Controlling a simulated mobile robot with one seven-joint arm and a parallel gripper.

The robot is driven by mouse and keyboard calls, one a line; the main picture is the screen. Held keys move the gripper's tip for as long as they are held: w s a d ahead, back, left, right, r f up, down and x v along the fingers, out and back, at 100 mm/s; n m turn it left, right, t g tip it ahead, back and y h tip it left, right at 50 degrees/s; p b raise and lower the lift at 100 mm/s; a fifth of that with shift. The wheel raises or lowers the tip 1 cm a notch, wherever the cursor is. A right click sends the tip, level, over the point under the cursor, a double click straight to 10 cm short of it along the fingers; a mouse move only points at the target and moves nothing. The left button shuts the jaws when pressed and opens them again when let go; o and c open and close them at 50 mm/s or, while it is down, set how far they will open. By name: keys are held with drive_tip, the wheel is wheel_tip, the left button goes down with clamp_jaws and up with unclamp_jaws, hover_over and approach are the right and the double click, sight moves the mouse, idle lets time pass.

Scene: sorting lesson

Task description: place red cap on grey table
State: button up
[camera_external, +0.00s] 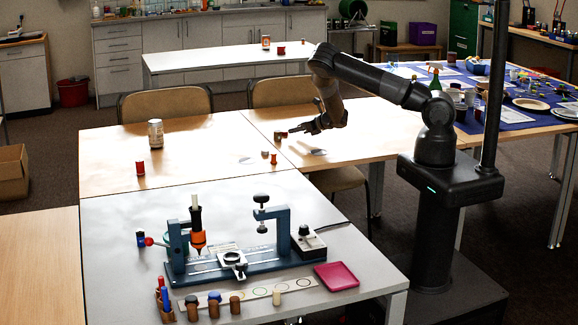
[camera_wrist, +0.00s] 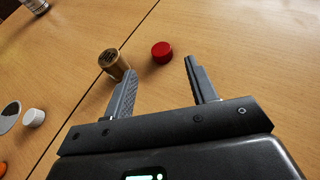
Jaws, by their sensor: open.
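The red cap (camera_wrist: 162,52) is a small round cap on the wooden table, seen in the wrist view just beyond and between my fingertips. It also shows small at the tip of my gripper in the external view (camera_external: 284,133). My gripper (camera_wrist: 160,67) is open and empty, its two fingers spread on either side of the line to the cap. In the external view my gripper (camera_external: 292,130) is low over the right wooden table. The grey table (camera_external: 110,262) is in the foreground, with a blue bench device (camera_external: 225,267) on it.
A brown cylinder (camera_wrist: 113,64) stands close to my left finger, near the table seam. A white cap (camera_wrist: 34,117) lies farther left. A pink tray (camera_external: 336,276) is at the grey table's right; its left-front corner is bare. A can (camera_external: 155,134) stands on the left wooden table.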

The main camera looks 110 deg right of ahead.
sight(286, 131)
drive_tip(key=shift+x, duration=2.7)
drive_tip(key=shift+s+f, duration=0.1)
drive_tip(key=shift+f, duration=0.05)
drive_tip(key=shift+c, duration=0.2)
clamp_jaws()
